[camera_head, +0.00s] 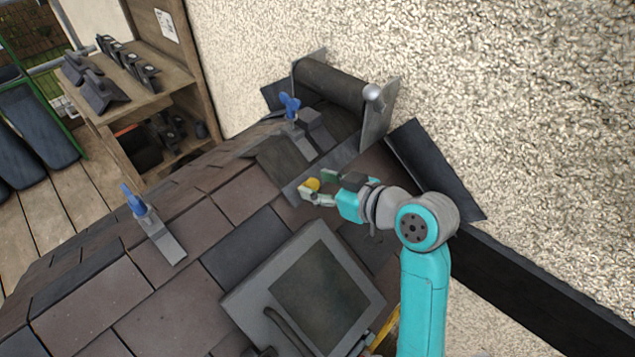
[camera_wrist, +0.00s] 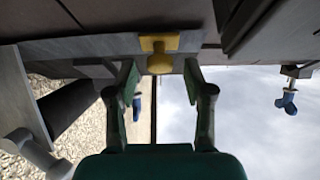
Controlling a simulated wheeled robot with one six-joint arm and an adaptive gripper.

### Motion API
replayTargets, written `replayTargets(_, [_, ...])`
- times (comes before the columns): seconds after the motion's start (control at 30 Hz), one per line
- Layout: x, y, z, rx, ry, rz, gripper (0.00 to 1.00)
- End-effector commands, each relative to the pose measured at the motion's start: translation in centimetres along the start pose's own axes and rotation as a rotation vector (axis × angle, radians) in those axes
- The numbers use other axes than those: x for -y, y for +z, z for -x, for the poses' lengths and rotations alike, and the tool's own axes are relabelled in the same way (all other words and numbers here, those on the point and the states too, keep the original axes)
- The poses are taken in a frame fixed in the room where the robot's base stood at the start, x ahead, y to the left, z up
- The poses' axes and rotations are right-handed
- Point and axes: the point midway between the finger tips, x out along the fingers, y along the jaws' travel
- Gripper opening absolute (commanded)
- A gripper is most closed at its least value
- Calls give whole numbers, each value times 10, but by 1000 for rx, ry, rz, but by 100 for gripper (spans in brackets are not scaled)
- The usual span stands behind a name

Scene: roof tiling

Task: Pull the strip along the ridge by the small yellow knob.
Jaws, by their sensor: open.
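The small yellow knob (camera_head: 313,184) sits on the edge of a grey strip (camera_head: 343,156) on the dark-tiled roof. In the wrist view the knob (camera_wrist: 160,63) stands on a square yellow plate on the grey strip (camera_wrist: 95,47). My gripper (camera_head: 319,187) is open at the knob. In the wrist view its fingertips (camera_wrist: 160,78) stand left and right of the knob, with a gap visible on both sides. Whether the fingertips reach fully past the knob, I cannot tell.
A dark roll (camera_head: 335,85) lies by the rough wall (camera_head: 500,90), beside an upright metal plate (camera_head: 379,115). Blue-handled clamps (camera_head: 290,106) (camera_head: 134,201) stand on the roof. A grey-framed panel (camera_head: 305,290) lies below my gripper. A wooden shelf (camera_head: 140,105) stands upper left.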

Motion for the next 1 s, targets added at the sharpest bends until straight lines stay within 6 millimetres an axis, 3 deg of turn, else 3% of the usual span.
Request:
replayTargets(0.4, [0, 0, -10, 0, 0, 0, 52])
replayTargets(0.43, [0, 0, -9, 0, 0, 0, 50])
replayTargets(0.63, [0, 0, -9, 0, 0, 0, 0])
replayTargets(1.0, [8, -2, -16, 1, -3, 1, 0])
